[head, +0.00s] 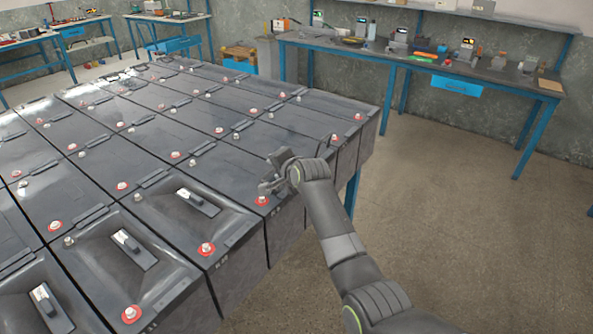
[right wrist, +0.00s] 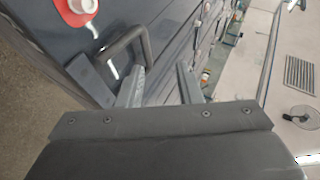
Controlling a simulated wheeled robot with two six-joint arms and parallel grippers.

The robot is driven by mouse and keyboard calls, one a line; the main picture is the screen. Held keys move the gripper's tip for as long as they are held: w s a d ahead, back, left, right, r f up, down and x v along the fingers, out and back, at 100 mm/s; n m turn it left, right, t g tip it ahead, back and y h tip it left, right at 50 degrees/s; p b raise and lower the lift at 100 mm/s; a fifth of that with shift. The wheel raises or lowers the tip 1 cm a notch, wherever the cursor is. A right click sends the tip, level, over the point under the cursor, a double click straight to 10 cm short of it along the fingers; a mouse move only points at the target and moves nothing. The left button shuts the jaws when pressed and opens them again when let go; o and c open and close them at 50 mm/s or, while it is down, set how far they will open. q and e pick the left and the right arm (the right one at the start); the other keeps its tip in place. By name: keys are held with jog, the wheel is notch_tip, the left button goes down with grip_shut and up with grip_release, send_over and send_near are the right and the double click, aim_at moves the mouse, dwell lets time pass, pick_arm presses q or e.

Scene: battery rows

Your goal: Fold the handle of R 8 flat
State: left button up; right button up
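Black batteries stand packed in rows in the head view. A dark handle loop (head: 326,143) stands raised at the right edge of the rows, partly behind my right arm. The right wrist view shows a raised dark handle (right wrist: 129,45) near a red-ringed terminal (right wrist: 77,10). My right gripper (head: 273,174) is over the right edge of the block. In the right wrist view its two fingers (right wrist: 161,82) are spread, with nothing between them. The handle is just beside and beyond the left finger; contact cannot be told. No R 8 label is readable. My left gripper is out of view.
Front batteries have recessed lids with dark bars, such as this bar (head: 197,202). Red-ringed terminals (head: 206,249) stand up from the lids. A blue-legged workbench (head: 420,66) with tools is at the back right. The floor (head: 450,220) at the right is clear.

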jog(key=v, duration=1.2)
jog(key=shift+b, duration=0.45)
jog(key=shift+s+d, duration=0.1)
jog(key=s+d+f+n+g+h, duration=0.15)
jog(key=s+d+f, duration=0.35)
jog(key=f, duration=0.9)
jog(key=s+d+f+n+g+h, duration=0.15)
jog(key=s+d+f, duration=0.35)
jog(key=f, duration=1)
jog(key=s+d+f+n+g+h, duration=0.15)
jog(key=s+d+f, duration=0.3)
jog(key=f, duration=0.95)
jog(key=s+d+f+n+g, duration=0.1)
jog(key=s+d+f, duration=0.2)
jog(key=s+f, duration=0.25)
jog(key=s+d+f+g+h, duration=0.1)
jog(key=s+d+f, duration=0.25)
jog(key=s, duration=0.35)
jog(key=s+d+f+n+g, duration=0.1)
jog(key=s+d+f, duration=0.1)
jog(key=s+f, duration=0.4)
jog(key=s+d+f+n+g, duration=0.1)
jog(key=s+d+f, duration=0.1)
jog(key=s, duration=1)
jog(key=s+d+f+n+g+h, duration=0.1)
jog(key=s+d+f, duration=0.2)
jog(key=s, duration=1)
jog(key=shift+d+n, duration=0.35)
jog(key=shift+d, duration=0.35)
jog(key=shift+w, duration=0.1)
